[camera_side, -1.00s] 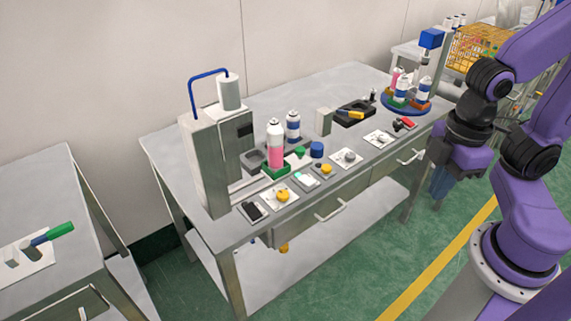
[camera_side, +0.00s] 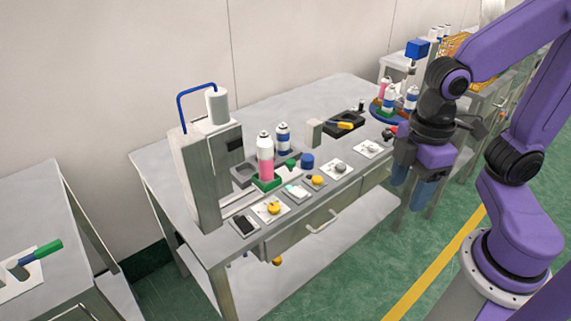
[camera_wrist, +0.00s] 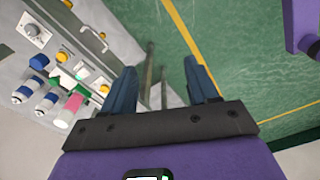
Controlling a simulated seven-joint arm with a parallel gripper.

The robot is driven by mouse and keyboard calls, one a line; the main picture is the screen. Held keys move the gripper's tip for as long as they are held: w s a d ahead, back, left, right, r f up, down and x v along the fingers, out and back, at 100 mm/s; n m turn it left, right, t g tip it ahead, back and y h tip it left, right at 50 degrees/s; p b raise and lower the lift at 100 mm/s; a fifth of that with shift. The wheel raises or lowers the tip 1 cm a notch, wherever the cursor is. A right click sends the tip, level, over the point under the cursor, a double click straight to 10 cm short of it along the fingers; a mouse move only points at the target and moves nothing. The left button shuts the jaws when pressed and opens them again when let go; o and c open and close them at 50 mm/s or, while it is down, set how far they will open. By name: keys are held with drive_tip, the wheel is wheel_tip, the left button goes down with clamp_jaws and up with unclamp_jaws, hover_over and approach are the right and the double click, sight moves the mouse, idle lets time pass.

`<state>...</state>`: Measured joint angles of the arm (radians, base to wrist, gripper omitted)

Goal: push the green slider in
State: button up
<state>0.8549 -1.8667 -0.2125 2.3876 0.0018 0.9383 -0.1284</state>
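The green slider (camera_side: 268,184) is a low green block on a pale track at the front of the crimping press (camera_side: 213,170). A pink-and-white can (camera_side: 265,158) stands upright on it. In the wrist view the slider (camera_wrist: 82,90) shows as a small green patch beside the pink can (camera_wrist: 68,110), at left. My gripper (camera_side: 411,192) hangs off the front edge of the table, to the right of the slider and well apart from it. In the wrist view my gripper (camera_wrist: 162,75) has its two blue fingers spread, with nothing between them.
A blue-and-white can (camera_side: 283,138) stands behind the pink one. A blue cap (camera_side: 307,160) and panels with yellow knobs (camera_side: 273,208) lie near the front edge. A round blue turntable (camera_side: 385,117) with cans is at the far right. Floor below my gripper is clear.

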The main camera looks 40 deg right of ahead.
drive_tip(key=w+a+r+n, duration=0.1)
drive_tip(key=w+a, duration=0.3)
drive_tip(key=w, duration=0.7)
drive_tip(key=n, duration=0.4)
hover_over(291, 161)
wheel_tip(291, 161, down, 5)
wheel_tip(291, 161, down, 17)
drive_tip(key=shift+d+r, duration=0.1)
drive_tip(key=shift+r, duration=0.1)
clamp_jaws()
